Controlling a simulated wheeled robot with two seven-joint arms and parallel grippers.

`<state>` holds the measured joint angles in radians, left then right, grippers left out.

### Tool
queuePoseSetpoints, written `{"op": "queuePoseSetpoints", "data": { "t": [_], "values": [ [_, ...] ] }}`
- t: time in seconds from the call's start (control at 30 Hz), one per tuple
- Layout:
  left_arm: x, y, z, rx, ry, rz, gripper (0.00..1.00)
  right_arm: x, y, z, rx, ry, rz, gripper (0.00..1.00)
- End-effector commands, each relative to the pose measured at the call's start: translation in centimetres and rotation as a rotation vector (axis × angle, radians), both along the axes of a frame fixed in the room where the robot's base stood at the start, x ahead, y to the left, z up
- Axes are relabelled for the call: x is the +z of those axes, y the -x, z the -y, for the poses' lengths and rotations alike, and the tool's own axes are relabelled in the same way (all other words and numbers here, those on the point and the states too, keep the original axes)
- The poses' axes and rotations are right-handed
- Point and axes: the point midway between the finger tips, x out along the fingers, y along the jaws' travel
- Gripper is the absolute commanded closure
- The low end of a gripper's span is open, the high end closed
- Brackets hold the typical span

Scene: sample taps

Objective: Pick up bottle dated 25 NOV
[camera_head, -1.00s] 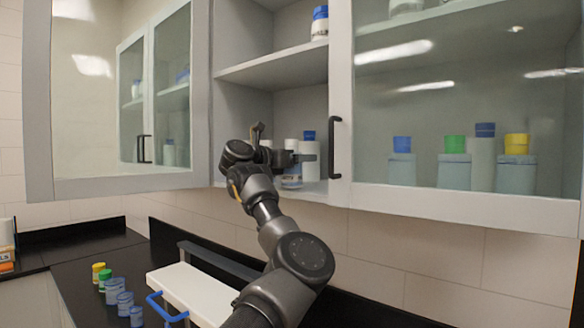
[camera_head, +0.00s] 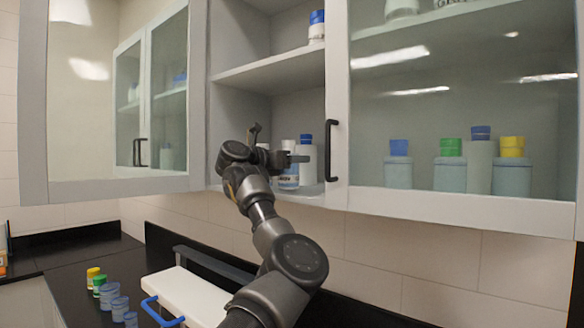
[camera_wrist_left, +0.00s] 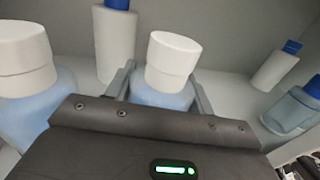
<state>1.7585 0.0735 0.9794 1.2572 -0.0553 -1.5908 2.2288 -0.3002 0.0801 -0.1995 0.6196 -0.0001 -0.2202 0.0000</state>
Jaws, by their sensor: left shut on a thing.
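My left gripper (camera_head: 286,158) reaches into the open cabinet compartment. In the left wrist view its two fingers (camera_wrist_left: 161,92) are shut on a white-capped bottle (camera_wrist_left: 170,62) with a pale blue body. The same bottle shows in the head view (camera_head: 288,180), near the front of the lower shelf, partly hidden by the gripper. Its cap tilts slightly in the wrist view. No date can be read on any bottle, so I cannot tell whether this is the 25 NOV one. My right gripper is in neither view.
Another white-capped bottle (camera_wrist_left: 25,60) stands close on the left. A blue-capped white bottle (camera_head: 306,160) stands behind and right. The cabinet's door frame with a black handle (camera_head: 331,150) is just right of the gripper. Small capped jars (camera_head: 110,293) stand on the black counter below.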

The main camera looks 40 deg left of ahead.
Motion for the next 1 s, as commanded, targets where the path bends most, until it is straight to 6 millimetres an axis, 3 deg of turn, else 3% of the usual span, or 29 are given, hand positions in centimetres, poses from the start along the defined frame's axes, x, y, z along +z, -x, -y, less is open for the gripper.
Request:
{"op": "queuePoseSetpoints", "data": {
  "t": [0.17,0.43,0.7,1.0],
  "values": [
    [2.1,0.1,-0.1,0.000,-0.002,0.002,0.76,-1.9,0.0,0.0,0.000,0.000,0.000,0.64],
    [8.2,5.2,-0.7,0.002,-0.001,0.004,0.76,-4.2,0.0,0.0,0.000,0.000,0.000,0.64],
    [10.8,11.2,-1.3,0.002,0.001,0.003,0.76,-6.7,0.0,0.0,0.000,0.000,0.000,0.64],
    [12.3,13.9,-1.5,0.001,0.000,0.001,0.76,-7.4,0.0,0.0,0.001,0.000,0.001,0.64]
  ]
}}
